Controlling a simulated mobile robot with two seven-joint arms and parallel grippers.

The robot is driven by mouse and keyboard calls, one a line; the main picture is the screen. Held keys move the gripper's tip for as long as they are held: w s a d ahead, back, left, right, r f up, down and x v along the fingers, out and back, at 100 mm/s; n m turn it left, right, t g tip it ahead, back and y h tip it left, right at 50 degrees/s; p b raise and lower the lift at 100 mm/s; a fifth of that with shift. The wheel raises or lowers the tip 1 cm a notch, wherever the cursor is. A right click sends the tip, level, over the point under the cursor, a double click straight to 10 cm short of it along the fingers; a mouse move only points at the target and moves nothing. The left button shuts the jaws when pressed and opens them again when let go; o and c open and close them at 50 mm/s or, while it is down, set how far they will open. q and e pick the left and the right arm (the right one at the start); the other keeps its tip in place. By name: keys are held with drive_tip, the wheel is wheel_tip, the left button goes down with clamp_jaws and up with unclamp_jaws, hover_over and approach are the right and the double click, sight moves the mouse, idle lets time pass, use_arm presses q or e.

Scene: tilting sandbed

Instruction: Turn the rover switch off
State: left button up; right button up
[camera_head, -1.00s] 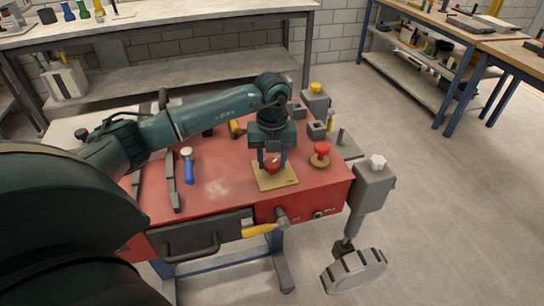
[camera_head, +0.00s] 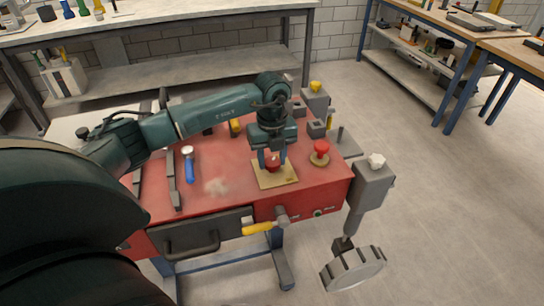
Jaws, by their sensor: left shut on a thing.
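My left gripper (camera_head: 272,160) points down over the red bench top, shut on a red knob (camera_head: 273,169) on a square tan plate (camera_head: 285,181). The fingers hide part of the knob. A second red knob (camera_head: 321,148) stands on a round brown base to the right, apart from the gripper. A small control with a green spot (camera_head: 318,213) is on the bench's front face. I cannot read any label that tells which of these is the rover switch. My right gripper is not in view.
The red bench (camera_head: 225,195) has a front drawer handle (camera_head: 190,247) and a yellow-handled lever (camera_head: 262,227). A blue-handled tool (camera_head: 188,165) lies left of the plate. Grey posts and a wheel (camera_head: 353,270) stand at the right side.

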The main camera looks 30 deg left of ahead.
sight(272, 161)
use_arm(q)
drive_tip(key=o, duration=1)
drive_tip(key=shift+c, duration=0.2)
wheel_tip(272, 161, up, 13)
drive_tip(key=b, duration=0.1)
drive_tip(key=shift+r, duration=0.15)
